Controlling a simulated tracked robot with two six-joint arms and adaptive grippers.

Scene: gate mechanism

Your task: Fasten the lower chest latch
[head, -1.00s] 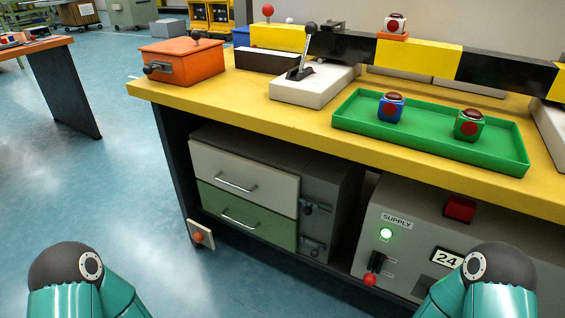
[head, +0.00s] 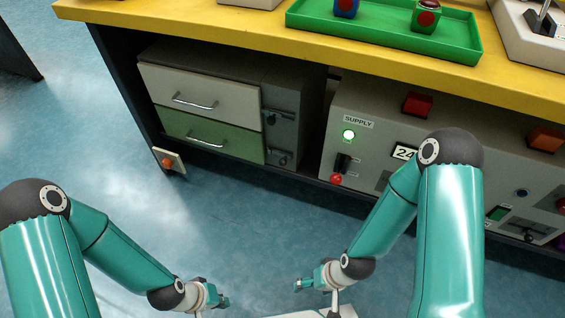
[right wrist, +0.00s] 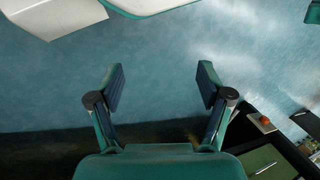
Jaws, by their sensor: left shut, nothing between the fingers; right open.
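My left gripper (head: 223,301) is shut and empty, low over the floor in front of the chest. My right gripper (head: 300,284) is open and empty, also apart from the chest; its spread fingers show in the right wrist view (right wrist: 161,88).
Right of the chest stands the supply box (head: 378,125) with a lit green lamp and a red knob. A small plate with an orange button (head: 169,162) is at the bench's left leg. The green tray (head: 385,38) is on the bench. The floor before the chest is clear.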

